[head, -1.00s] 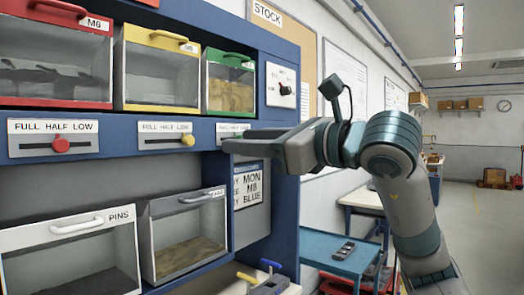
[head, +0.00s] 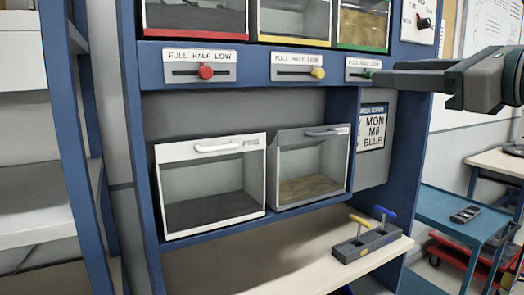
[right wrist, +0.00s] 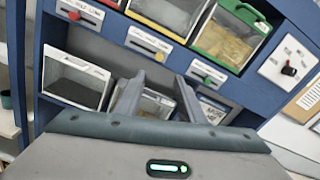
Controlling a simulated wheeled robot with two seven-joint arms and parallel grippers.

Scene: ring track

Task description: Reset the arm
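My right gripper (head: 374,77) comes in from the right in the head view, its fingers pointing left. Its tips overlap the green slider (head: 367,73) in the picture; I cannot tell whether they touch it. In the right wrist view the two fingers (right wrist: 159,80) stand apart with nothing held between them. There the green slider (right wrist: 207,80) shows just right of the right finger, clear of it in the picture. My left gripper is not in view.
The blue rack (head: 240,97) carries a red slider (head: 206,72), a yellow slider (head: 318,73) and several bins. A white bin (head: 190,227) and grey bin (head: 300,133) sit below. A tool holder (head: 366,245) stands on the shelf. A blue cart (head: 440,208) is at right.

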